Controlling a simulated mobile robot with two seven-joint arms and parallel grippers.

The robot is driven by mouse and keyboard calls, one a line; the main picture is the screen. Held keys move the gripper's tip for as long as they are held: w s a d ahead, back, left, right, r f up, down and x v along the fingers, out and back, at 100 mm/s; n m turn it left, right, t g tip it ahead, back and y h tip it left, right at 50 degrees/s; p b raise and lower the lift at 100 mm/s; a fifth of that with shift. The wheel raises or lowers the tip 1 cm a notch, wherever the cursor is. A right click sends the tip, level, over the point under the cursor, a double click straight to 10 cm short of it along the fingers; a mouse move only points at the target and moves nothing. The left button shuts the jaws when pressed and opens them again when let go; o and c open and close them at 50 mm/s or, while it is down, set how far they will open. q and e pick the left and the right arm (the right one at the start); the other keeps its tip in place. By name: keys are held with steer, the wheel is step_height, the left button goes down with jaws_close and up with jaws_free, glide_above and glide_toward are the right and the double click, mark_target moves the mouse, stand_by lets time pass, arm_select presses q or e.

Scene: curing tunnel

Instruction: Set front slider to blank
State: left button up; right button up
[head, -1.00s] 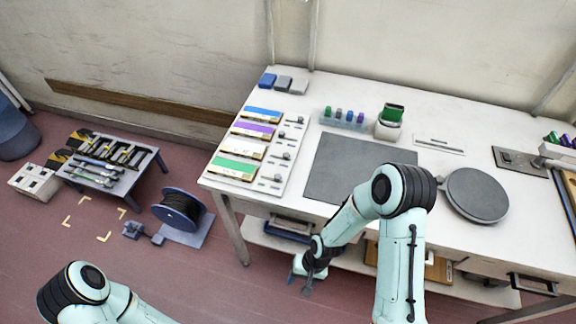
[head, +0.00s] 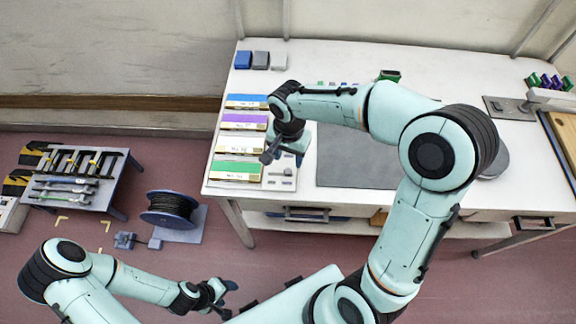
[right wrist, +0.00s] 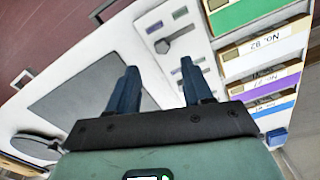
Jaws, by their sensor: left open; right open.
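The front slider (right wrist: 176,43), a dark lever with a rounded end, shows in the right wrist view on a pale panel (right wrist: 202,42) with small grey-purple label plates. In the head view the panel (head: 281,184) lies beside the coloured cards, and my right arm hides most of it, including the slider. My right gripper (head: 282,159) is over the panel, open and empty. In the right wrist view its fingers (right wrist: 159,72) point toward the slider, apart from it. I cannot tell the slider's setting. My left gripper (head: 229,299) is open and empty, low over the floor.
Green (head: 236,171), purple (head: 243,121) and blue (head: 246,101) cards line the table's left end. A dark grey mat (head: 350,165) lies right of the panel. Blue and grey blocks (head: 260,60) sit at the back. A tool stand (head: 75,180) and cable reel (head: 170,207) are on the floor.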

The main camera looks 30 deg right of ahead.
mark_target(287, 170)
step_height(287, 170, down, 7)
steer(key=shift+w, duration=0.15)
steer(key=shift+a, duration=0.1)
jaws_close()
